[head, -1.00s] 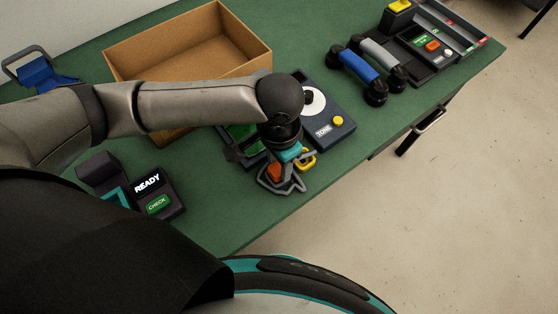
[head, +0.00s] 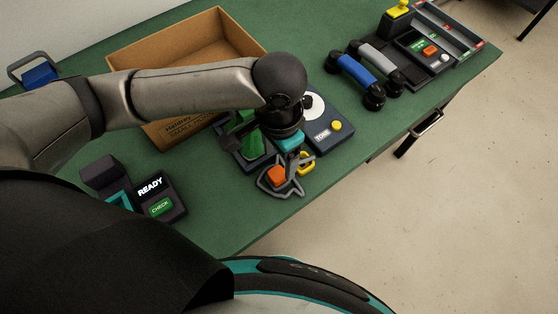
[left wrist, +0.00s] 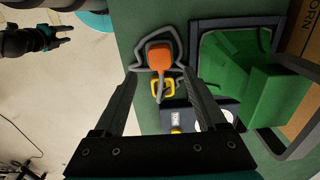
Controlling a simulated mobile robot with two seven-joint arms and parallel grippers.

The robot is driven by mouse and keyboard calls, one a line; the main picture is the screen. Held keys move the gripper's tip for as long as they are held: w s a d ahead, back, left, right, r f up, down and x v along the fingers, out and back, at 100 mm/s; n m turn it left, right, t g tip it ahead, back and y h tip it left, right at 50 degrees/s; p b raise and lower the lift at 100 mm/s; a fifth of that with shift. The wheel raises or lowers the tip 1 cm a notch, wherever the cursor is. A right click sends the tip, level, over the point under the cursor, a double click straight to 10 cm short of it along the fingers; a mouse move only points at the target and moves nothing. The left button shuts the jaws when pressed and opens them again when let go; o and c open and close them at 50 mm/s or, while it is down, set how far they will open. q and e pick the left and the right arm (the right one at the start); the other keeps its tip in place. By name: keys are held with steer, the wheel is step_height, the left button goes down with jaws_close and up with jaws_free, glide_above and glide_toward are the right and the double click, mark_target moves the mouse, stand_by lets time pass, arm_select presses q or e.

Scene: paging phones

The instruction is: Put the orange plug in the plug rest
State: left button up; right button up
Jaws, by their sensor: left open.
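The orange plug (head: 277,174) lies inside a grey raised outline (head: 268,189), probably the plug rest, near the table's front edge. In the left wrist view the plug (left wrist: 160,56) shows whole within the outline (left wrist: 138,50), with a grey cord running from it towards a yellow loop (left wrist: 168,88). My left gripper (left wrist: 160,75) is open above it; its two fingers stand apart with the plug beyond and between the tips. In the head view the left gripper (head: 290,160) partly covers the outline. My right gripper (left wrist: 66,35) shows small in the left wrist view, its fingers apart.
A cardboard box (head: 135,52) stands behind my arm. A green-lined tray (left wrist: 232,45) and a TONE unit (head: 335,130) sit beside the outline. A READY/CHECK unit (head: 160,195) stands left. Blue (head: 358,72) and grey handsets lie at the back right.

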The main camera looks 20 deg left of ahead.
mark_target(279, 172)
arm_select(q)
step_height(279, 172, up, 7)
steer(key=p, duration=0.1)
steer(key=shift+p, duration=0.4)
